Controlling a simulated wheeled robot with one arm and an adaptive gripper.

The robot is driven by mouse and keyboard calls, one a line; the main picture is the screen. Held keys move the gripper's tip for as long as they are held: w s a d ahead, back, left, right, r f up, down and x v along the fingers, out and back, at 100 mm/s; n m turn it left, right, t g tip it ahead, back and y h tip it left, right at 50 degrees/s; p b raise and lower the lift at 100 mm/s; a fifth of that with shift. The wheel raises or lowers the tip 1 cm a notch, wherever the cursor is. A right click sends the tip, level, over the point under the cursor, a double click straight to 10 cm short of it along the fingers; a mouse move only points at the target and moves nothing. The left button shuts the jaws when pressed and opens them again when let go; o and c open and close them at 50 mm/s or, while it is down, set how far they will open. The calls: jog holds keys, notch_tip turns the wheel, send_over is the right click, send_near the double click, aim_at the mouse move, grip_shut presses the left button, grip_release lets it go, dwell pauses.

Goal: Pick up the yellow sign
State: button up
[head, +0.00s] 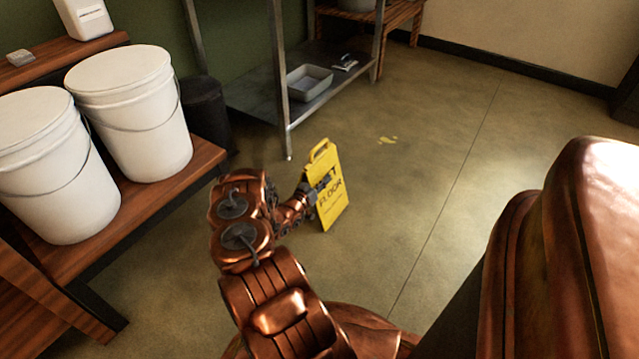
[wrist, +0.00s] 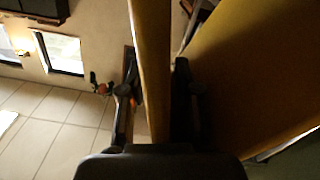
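The yellow wet floor sign (head: 332,200) stands upright on the floor near the middle of the head view, its black lettering partly covered by my gripper (head: 308,193). In the wrist view, one panel of the sign (wrist: 151,60) runs edge-on between the two fingers of my gripper (wrist: 156,95). The other panel fills the upper right, beyond the right finger. The fingers are apart, with a narrow dark gap between the panel and the right finger. Whether the left finger touches the panel is unclear.
Two white lidded buckets (head: 134,120) stand on a wooden bench (head: 185,178) at left. A dark bin (head: 204,108) is behind them. A metal shelf (head: 255,98) holding a grey tray (head: 309,82) stands behind the sign.

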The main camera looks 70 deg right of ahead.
grip_shut()
jog(key=shift+r, duration=0.1)
dwell(0.6)
